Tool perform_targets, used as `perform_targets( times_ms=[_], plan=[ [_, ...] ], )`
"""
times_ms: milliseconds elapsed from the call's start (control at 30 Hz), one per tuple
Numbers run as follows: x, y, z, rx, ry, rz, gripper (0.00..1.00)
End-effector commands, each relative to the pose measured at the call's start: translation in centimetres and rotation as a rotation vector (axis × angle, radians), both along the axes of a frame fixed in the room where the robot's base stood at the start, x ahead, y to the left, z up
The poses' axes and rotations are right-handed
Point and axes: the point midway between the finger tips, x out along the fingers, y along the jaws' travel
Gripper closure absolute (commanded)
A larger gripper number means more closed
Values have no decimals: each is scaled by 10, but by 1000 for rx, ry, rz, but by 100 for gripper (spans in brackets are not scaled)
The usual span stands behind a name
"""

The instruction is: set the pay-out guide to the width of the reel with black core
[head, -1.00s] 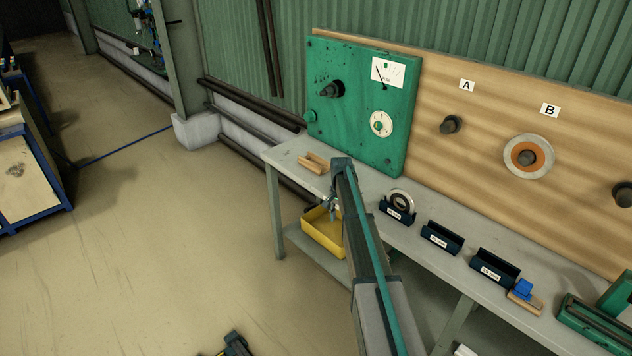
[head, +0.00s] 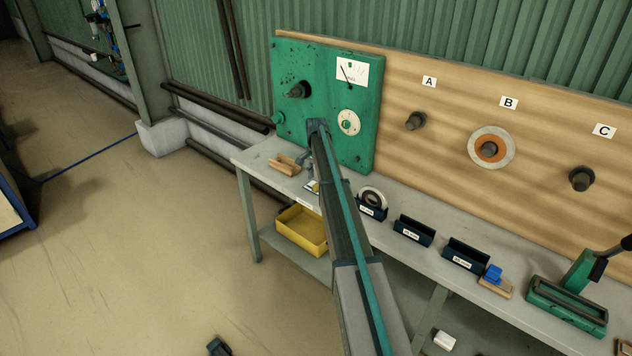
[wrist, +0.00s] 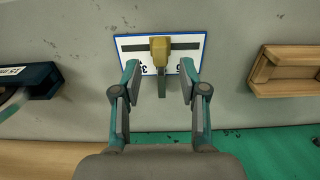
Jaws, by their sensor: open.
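The pay-out guide (wrist: 135,42) is a white plate with a blue border, a dark slot and printed numbers, too cut off to read. Its brass-coloured slider (wrist: 160,50) stands near the slot's middle. My gripper (wrist: 158,72) is open, its fingers on either side of the slider's lower part with gaps visible. The reel with black core (head: 372,197), pale grey, stands in the leftmost dark blue holder (head: 371,212) on the bench.
A wooden tray (wrist: 285,72) lies beside the guide. Two empty blue holders, a blue-and-wood item (head: 494,280) and a green device (head: 568,300) stand further right. A yellow bin (head: 301,230) is below.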

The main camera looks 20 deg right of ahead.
Motion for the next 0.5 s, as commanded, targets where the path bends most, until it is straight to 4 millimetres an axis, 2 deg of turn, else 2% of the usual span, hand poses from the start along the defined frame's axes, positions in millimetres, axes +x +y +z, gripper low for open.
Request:
perform_targets(
  times_ms=[200,500],
  plan=[
    [0,0,-27,0,0,0,57],
    [0,0,-37,0,0,1,57]
  ],
)
